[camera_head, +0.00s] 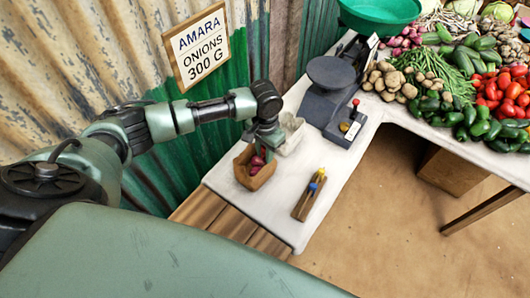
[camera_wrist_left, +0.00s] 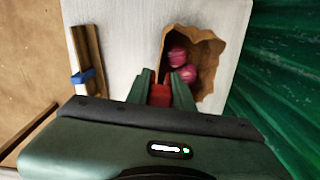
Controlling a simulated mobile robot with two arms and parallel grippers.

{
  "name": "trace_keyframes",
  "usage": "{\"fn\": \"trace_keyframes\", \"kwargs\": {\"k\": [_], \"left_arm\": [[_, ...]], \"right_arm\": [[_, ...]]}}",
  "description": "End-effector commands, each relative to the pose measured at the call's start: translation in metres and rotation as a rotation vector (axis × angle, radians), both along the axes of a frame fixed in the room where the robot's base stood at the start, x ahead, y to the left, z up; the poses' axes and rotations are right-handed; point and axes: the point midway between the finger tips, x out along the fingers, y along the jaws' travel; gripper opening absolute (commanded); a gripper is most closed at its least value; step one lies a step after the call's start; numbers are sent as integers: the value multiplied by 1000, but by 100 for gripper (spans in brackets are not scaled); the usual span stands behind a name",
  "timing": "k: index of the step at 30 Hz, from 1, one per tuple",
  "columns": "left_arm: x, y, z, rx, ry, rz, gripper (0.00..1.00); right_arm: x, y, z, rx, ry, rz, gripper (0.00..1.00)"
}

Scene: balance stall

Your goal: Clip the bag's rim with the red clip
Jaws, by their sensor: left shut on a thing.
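The brown paper bag (camera_head: 243,177) stands open on the white counter with red onions inside; it also shows in the left wrist view (camera_wrist_left: 208,45). My left gripper (camera_head: 266,147) points down at the bag's edge. In the left wrist view its fingers (camera_wrist_left: 165,88) are closed on the red clip (camera_wrist_left: 160,96), beside the bag's rim near the onions (camera_wrist_left: 187,73). I cannot tell whether the clip touches or grips the rim. In the head view the clip is mostly hidden by the gripper. My right gripper is not in view.
A wooden holder (camera_head: 303,205) with a blue clip (camera_head: 313,186) and a yellow clip (camera_head: 321,171) lies right of the bag. A pale tray (camera_head: 290,136) stands behind the bag, close to my gripper. A dark scale (camera_head: 322,108) stands farther back. The counter's front corner is clear.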

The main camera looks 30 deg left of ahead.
Motion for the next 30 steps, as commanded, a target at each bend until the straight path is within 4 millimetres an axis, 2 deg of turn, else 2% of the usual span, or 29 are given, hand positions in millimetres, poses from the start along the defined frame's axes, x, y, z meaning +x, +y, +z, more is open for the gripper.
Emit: {"fn": "trace_keyframes", "kwargs": {"k": [1, 10, 30], "left_arm": [[0, 0, -6, 1, 0, 0, 0], [0, 0, -24, 1, 0, 0, 0], [0, 0, -66, -1, 1, 1, 0]], "right_arm": [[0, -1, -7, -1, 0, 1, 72], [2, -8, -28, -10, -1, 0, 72], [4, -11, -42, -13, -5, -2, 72]]}}
